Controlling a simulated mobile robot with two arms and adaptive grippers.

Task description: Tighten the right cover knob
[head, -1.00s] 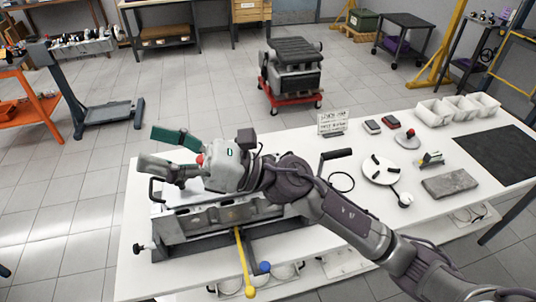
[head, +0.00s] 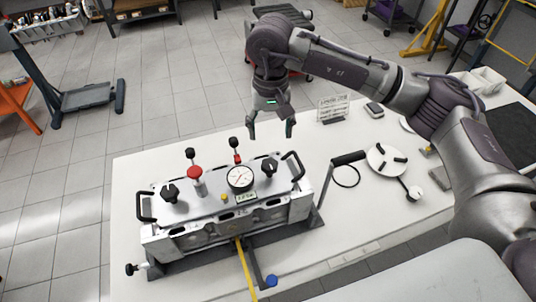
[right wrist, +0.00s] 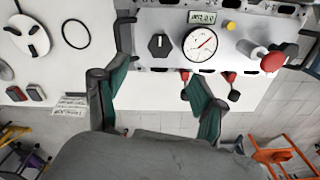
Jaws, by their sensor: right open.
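The right cover knob (head: 269,168) is a black knob on the right part of the grey metal cover (head: 215,207). It also shows in the right wrist view (right wrist: 159,46), beside the gauge. A similar black left knob (head: 169,193) sits at the cover's left end. My right gripper (head: 270,134) points down with its green-padded fingers spread, empty. It is above and behind the right knob, apart from it. In the right wrist view the gripper (right wrist: 160,55) has its fingers on either side of the knob's line of sight. My left gripper is out of view.
A round dial gauge (head: 240,178), a red-topped post (head: 195,175) and two red-and-black levers stand on the cover. Black handles rise at its ends. A crank handle (head: 348,158) stands to the right, near a white round plate (head: 388,157).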

